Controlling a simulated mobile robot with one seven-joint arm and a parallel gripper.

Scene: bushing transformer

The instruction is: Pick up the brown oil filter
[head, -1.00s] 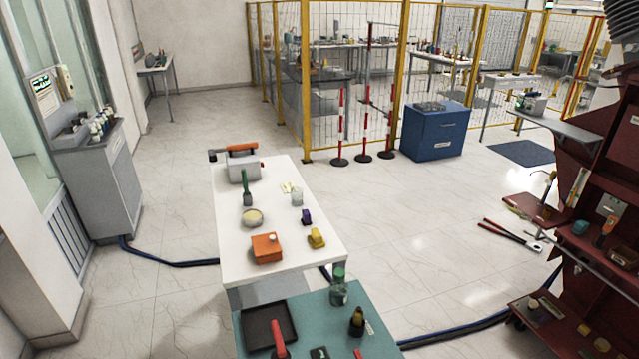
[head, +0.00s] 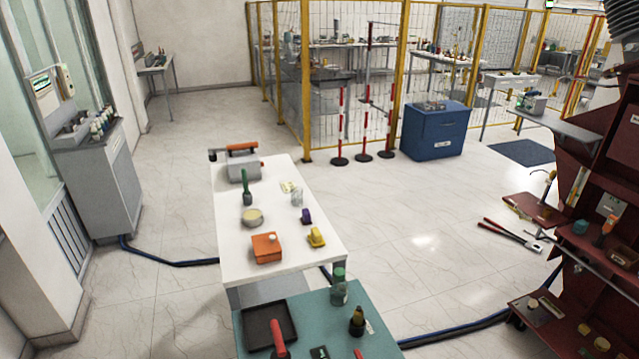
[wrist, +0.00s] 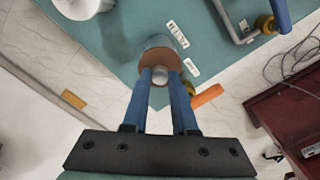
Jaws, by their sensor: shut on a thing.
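The brown oil filter (wrist: 160,57) is in the wrist view, at the fingertips of my gripper (wrist: 160,76). It shows a brown round end with a pale centre and a grey part beyond. My two blue fingers are shut on it, one on each side, and partly hide it. A teal surface lies beyond the filter; I cannot tell whether the filter touches it. I do not make out my gripper in the head view.
The teal table (head: 305,318) holds a black tray (head: 270,322), a green-capped bottle (head: 339,288) and a dark bottle (head: 357,322). Behind it is a white table (head: 235,215) with several items. A dark red rack (head: 590,262) stands at right. Open floor lies between.

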